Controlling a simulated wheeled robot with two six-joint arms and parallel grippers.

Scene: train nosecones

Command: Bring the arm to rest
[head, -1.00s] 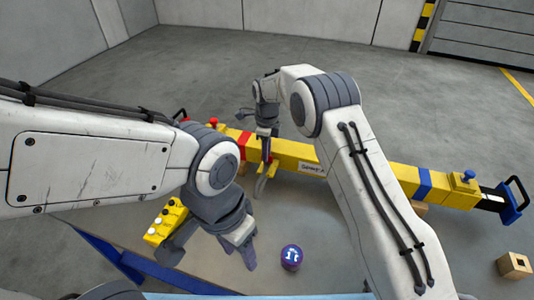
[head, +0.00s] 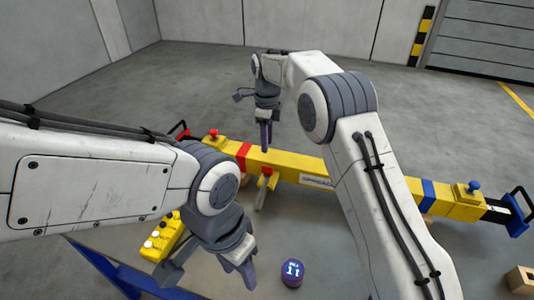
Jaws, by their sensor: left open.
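My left gripper (head: 246,270) hangs at the lower middle of the head view, its fingers pointing down over the grey table. It is open, with nothing seen between its fingers. My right gripper (head: 266,136) is upright above the far side of the yellow beam, pointing down. I see it edge-on, so its jaw opening cannot be told. No object shows at its fingertips. My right arm (head: 385,190) crosses in front of the beam and hides part of it.
A long yellow beam (head: 285,165) with red and blue bands lies across the table. A grey lever (head: 261,198) stands out from its near side. A yellow button box (head: 165,238), a purple round piece (head: 292,273) and a wooden block (head: 521,280) are nearby.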

